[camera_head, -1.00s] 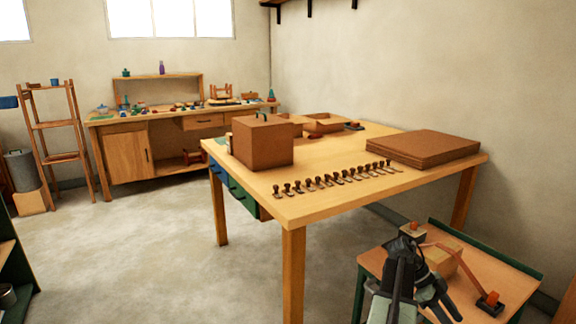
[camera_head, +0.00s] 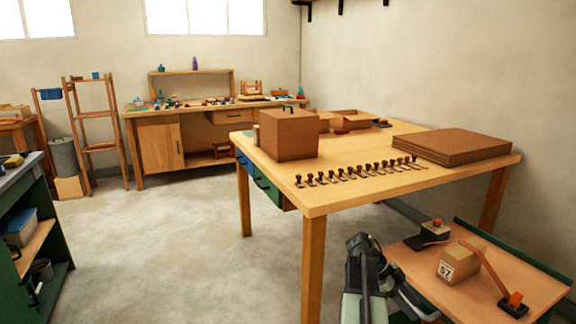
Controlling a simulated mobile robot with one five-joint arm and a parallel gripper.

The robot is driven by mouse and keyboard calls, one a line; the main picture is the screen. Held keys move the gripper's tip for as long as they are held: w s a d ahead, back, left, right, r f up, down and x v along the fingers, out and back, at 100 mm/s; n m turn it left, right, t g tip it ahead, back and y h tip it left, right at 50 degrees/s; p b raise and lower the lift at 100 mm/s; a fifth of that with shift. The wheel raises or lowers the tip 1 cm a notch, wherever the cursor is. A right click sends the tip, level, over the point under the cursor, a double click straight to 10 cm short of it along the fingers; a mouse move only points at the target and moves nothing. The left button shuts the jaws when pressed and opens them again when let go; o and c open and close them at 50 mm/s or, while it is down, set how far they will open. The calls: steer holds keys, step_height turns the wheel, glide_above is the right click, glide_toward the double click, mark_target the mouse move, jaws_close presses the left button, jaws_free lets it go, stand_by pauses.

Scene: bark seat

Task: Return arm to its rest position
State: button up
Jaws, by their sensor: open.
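My arm shows at the bottom of the head view, with its dark joint (camera_head: 362,243) bent at the top. My gripper (camera_head: 425,308) hangs low beside the near edge of the small side table (camera_head: 405,265), partly cut off by the frame's bottom. It is open, and nothing shows between its fingers. Its fingertips are small and hard to make out.
The small table holds a cardboard box (camera_head: 459,265), a tape strip and orange-topped dispensers (camera_head: 514,305). The big wooden table (camera_head: 375,190) beyond carries a brown box (camera_head: 289,135), a cardboard stack (camera_head: 452,147) and a row of stamps. Open floor (camera_head: 170,240) lies left.

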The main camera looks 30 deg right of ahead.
steer(key=w+a+f+n+t+h+b, duration=0.1)
steer(key=w+a+f+n+t+b, duration=0.3)
steer(key=w+a, duration=0.8)
steer(key=w+a+f+n+t+b, duration=0.1)
steer(key=w+a+f+n, duration=0.65)
steer(key=a, duration=0.75)
steer(key=w+a+f+n+t+y+b, duration=0.1)
steer(key=w+a+f+n+t+y, duration=0.15)
steer(key=a+n, duration=0.85)
steer(key=w+a+f+n+t+y+b, duration=0.1)
steer(key=w+a+n+y, duration=0.2)
steer(key=a+n, duration=0.85)
steer(key=a+r+m+p, duration=0.1)
steer(key=r+p, duration=1.6)
steer(key=p, duration=0.1)
steer(key=a+r+m+p, duration=0.2)
steer(key=r+p, duration=1.6)
steer(key=shift+s+a+r, duration=0.2)
steer(key=shift+a+r, duration=0.05)
steer(key=shift+a, duration=0.05)
steer(key=shift+c, duration=0.5)
